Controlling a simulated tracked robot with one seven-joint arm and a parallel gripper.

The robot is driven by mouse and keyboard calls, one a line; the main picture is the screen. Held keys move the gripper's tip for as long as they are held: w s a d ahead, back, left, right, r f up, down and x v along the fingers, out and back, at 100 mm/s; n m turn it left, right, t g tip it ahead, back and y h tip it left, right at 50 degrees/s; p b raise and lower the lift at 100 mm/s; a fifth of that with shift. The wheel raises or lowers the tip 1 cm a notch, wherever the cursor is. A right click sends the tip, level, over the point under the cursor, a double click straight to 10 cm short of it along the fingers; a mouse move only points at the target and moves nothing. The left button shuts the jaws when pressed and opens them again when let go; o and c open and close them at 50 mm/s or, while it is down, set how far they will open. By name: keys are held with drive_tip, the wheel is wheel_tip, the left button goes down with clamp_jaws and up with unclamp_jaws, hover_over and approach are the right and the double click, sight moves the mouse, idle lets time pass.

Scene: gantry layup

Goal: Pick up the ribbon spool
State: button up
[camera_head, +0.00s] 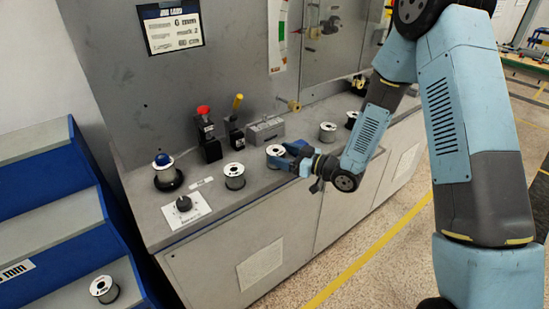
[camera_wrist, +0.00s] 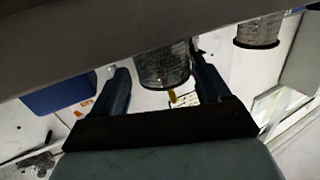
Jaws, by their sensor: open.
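A spool with a white top and dark rim (camera_head: 274,151) stands on the grey console top, at the fingers of my gripper (camera_head: 288,157). In the wrist view a spool with wound, glossy sides (camera_wrist: 163,64) shows between the two blue fingers of my gripper (camera_wrist: 160,76). A narrow gap shows on each side of it, so the fingers are open around it and not closed on it. Part of the spool is cut off by a dark edge in the wrist view. Several similar spools are in view, and I cannot read any label on them.
Another spool (camera_head: 234,178) stands left on the console (camera_head: 205,228), and one (camera_head: 328,131) stands to the right. A red-topped switch (camera_head: 208,140), a yellow-handled lever (camera_head: 235,122) and a grey block (camera_head: 266,130) stand behind. A spool (camera_head: 104,288) sits on the blue-edged rack.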

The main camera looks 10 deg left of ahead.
sight(278, 153)
drive_tip(key=shift+x, duration=2.3)
drive_tip(key=shift+s, duration=0.1)
drive_tip(key=c, duration=1.1)
